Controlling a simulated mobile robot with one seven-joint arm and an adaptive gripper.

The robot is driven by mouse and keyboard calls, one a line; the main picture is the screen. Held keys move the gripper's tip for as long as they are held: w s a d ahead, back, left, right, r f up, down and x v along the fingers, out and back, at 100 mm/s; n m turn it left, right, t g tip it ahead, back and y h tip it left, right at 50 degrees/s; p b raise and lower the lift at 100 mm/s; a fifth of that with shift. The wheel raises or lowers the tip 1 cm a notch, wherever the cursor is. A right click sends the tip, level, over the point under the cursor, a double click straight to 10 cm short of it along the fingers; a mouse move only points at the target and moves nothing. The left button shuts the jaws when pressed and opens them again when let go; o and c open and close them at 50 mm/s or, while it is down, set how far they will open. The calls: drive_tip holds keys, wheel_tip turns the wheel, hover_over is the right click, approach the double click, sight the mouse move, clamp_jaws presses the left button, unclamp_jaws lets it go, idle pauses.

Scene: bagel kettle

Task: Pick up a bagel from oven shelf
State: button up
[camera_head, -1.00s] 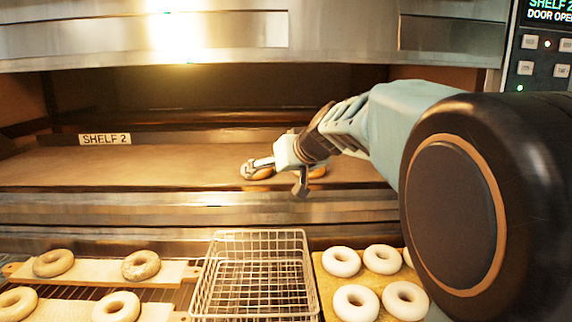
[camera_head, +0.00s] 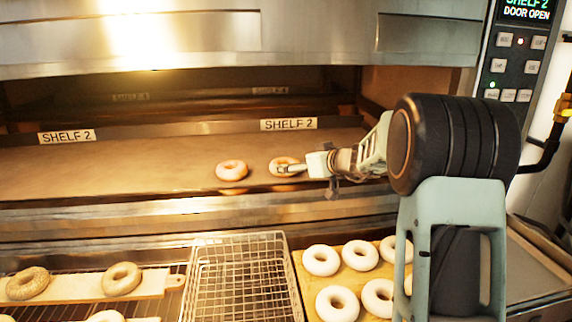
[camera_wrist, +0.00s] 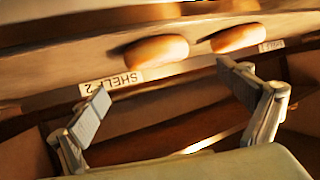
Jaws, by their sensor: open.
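Two golden bagels sit on the oven shelf (camera_head: 120,165) near its front edge. The left bagel (camera_head: 232,171) is in full view, while the right bagel (camera_head: 281,162) is partly covered by a finger of my gripper (camera_head: 305,172). In the wrist view, the picture is tilted, and both bagels, one at left (camera_wrist: 155,51) and one at right (camera_wrist: 236,38), lie beyond the fingertips. My gripper (camera_wrist: 168,90) shows there with its fingers spread wide and nothing between them.
A SHELF 2 label (camera_head: 288,124) marks the shelf's back. Below the oven stand an empty wire basket (camera_head: 240,240), a board with pale bagels (camera_head: 321,259) and a plank with seeded bagels (camera_head: 122,278). The oven's upper steel front (camera_head: 200,35) hangs above the opening.

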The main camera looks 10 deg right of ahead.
sight(282, 163)
drive_tip(key=shift+p+x, duration=0.85)
drive_tip(key=shift+x, duration=1.25)
drive_tip(key=shift+f+p+x, duration=0.25)
drive_tip(key=shift+p+x, duration=0.85)
drive_tip(key=shift+x, duration=1.1)
drive_tip(key=shift+d, duration=0.2)
drive_tip(key=shift+c, duration=0.5)
drive_tip(key=c, duration=1.2)
